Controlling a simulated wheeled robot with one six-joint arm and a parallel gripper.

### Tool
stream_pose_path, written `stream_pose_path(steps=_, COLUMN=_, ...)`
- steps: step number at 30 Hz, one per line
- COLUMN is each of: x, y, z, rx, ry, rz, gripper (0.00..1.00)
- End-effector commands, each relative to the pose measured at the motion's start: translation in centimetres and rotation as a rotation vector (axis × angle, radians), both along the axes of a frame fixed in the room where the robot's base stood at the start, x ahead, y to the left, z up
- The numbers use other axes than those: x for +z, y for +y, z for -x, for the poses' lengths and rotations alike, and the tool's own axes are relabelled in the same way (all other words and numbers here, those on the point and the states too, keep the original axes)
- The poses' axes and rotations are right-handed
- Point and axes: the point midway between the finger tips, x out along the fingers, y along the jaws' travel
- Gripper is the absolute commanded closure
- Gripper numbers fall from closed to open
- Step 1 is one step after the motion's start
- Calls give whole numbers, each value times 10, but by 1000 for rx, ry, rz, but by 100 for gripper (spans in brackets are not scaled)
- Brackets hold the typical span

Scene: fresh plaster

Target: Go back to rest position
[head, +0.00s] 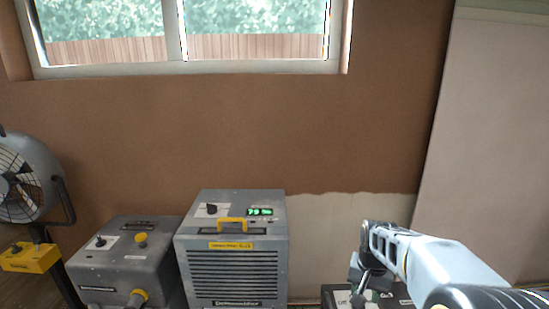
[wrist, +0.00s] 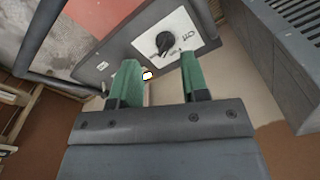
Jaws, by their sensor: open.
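My gripper (head: 358,277) is at the lower right of the head view, at the end of my white arm. It is over a low dark grey box (head: 329,295) that is mostly cut off by the bottom edge. In the wrist view my gripper (wrist: 155,82) has two green fingers, spread apart with nothing held between them. Past the fingertips is a black knob (wrist: 165,42) on a white plate (wrist: 188,28) on the dark box. I cannot tell from these views whether a finger touches the box.
A grey dehumidifier (head: 233,270) with a green display stands left of my gripper. A second grey box (head: 128,265) with yellow knobs and a fan (head: 28,180) stand farther left. Behind is a brown plaster wall (head: 230,130) with a window. A pale panel (head: 490,150) leans at right.

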Motion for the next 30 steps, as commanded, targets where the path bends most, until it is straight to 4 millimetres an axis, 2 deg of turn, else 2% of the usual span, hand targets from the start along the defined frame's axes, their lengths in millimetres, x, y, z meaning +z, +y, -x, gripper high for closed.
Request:
stream_pose_path(steps=1, x=18, y=10, z=17, rx=77, ry=-23, rz=6, gripper=58)
stream_pose_path(steps=6, x=50, y=38, z=68, rx=313, ry=-105, rz=34, gripper=58)
stream_pose_path(steps=12, x=77, y=58, z=108, rx=424, ry=-193, rz=57, gripper=58)
stream_pose_path(steps=15, x=89, y=64, z=117, rx=443, ry=-230, rz=63, gripper=58)
stream_pose_path(steps=19, x=103, y=69, z=118, rx=458, ry=-272, rz=71, gripper=58)
stream_pose_path(steps=30, x=103, y=69, z=118, rx=458, ry=-272, rz=71, gripper=58)
